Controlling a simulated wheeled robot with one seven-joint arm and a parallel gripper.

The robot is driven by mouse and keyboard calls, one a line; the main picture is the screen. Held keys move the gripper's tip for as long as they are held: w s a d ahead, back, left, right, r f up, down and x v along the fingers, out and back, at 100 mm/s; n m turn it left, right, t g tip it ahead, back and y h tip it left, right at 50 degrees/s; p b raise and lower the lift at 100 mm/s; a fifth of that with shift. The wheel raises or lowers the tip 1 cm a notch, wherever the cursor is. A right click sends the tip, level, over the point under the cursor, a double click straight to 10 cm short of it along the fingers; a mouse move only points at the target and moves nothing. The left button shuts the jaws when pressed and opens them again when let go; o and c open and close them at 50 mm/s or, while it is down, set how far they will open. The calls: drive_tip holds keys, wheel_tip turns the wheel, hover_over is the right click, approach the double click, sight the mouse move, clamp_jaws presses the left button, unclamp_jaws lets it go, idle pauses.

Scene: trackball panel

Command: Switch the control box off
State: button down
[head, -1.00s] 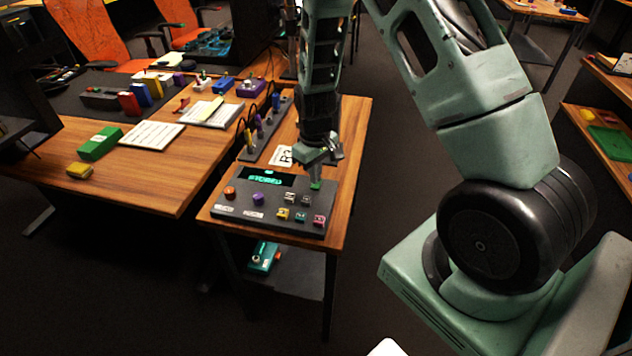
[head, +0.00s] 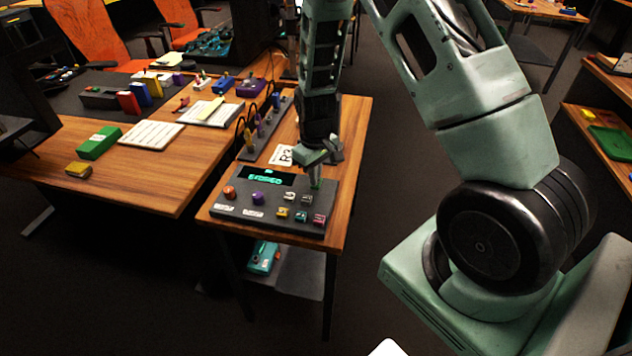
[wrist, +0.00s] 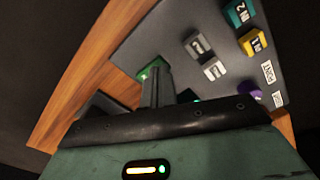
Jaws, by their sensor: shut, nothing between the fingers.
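The control box (head: 240,204) is a dark grey panel on the small wooden table. Its display (head: 265,177) is lit with green text that I cannot read surely. A green button (head: 316,184) sits at its far right corner; the wrist view shows it lit green (wrist: 150,70). My gripper (head: 317,180) is shut and empty, pointing down with its fingertips at the green button. In the wrist view the fingers (wrist: 154,80) overlap the button's edge; I cannot tell whether it is pressed down.
A larger desk (head: 150,185) with keyboard and blocks stands to the left.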

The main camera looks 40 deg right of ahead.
drive_tip(key=shift+f+b, duration=0.3)
drive_tip(key=shift+f, duration=0.2)
drive_tip(key=shift+r, duration=0.1)
drive_tip(key=shift+r+p, duration=2.9)
drive_tip(key=shift+r, duration=0.6)
drive_tip(key=s+a+r+n, duration=0.1)
drive_tip(key=s+a+r, duration=0.1)
drive_tip(key=a+r, duration=0.3)
drive_tip(key=s+a+r+n+y, duration=0.1)
drive_tip(key=s+a+r, duration=0.2)
drive_tip(key=a, duration=0.4)
drive_tip(key=s+a+r+n, duration=0.1)
drive_tip(key=s+a+r, duration=0.1)
drive_tip(key=a+r, duration=0.3)
drive_tip(key=s+a+r+n, duration=0.1)
drive_tip(key=s+a+r, duration=0.2)
drive_tip(key=s, duration=0.5)
drive_tip(key=s+a+r+n, duration=0.2)
drive_tip(key=s+a+r, duration=0.2)
drive_tip(key=s, duration=0.5)
drive_tip(key=shift+a, duration=0.25)
